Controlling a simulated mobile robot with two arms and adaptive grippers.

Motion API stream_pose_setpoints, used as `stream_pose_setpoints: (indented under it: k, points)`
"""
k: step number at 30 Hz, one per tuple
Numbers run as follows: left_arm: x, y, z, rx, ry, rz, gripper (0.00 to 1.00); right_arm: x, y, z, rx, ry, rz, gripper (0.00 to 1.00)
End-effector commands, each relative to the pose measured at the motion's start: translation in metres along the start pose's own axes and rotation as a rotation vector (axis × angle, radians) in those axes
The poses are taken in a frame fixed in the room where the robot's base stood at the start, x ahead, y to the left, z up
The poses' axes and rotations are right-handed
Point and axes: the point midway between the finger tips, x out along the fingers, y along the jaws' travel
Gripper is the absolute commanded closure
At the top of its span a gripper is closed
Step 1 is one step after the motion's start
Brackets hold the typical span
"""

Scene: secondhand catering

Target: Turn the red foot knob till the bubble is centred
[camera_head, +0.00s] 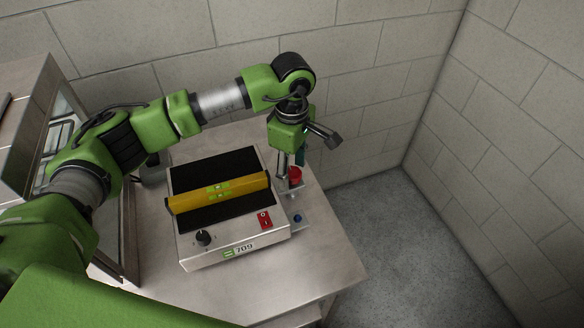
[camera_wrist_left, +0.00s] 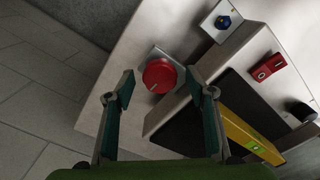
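The red foot knob (camera_head: 295,174) sits on a small bracket at the right side of a grey appliance (camera_head: 204,254). It shows large in the left wrist view (camera_wrist_left: 160,75), with a pale mark on its face. A yellow spirit level (camera_head: 246,185) lies across the black top, its end also in the left wrist view (camera_wrist_left: 243,130). Its green vial (camera_head: 218,188) is too small to tell where the bubble is. My left gripper (camera_head: 293,163) points down over the knob. Its fingers (camera_wrist_left: 160,77) are open, one on each side of the knob, apart from it. My right gripper is out of view.
A blue knob (camera_head: 297,218) on another bracket, a red switch (camera_head: 265,220) and a black dial (camera_head: 203,237) are nearby. The metal table (camera_head: 327,262) is clear in front of the appliance. A metal cabinet stands left, block walls behind and right.

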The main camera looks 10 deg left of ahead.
Motion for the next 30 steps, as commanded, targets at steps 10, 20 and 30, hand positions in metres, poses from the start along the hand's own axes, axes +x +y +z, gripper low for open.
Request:
stream_pose_setpoints:
  k: [10,20,30]
  points:
    - [-0.006,0.001,0.000,-0.001,-0.001,0.001,0.50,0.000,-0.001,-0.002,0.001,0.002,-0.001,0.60]
    - [-0.068,0.002,0.000,0.000,0.000,0.005,0.50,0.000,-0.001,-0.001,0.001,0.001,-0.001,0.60]
    - [-0.116,0.001,0.000,0.000,0.000,0.000,0.50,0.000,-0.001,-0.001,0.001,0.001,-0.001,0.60]
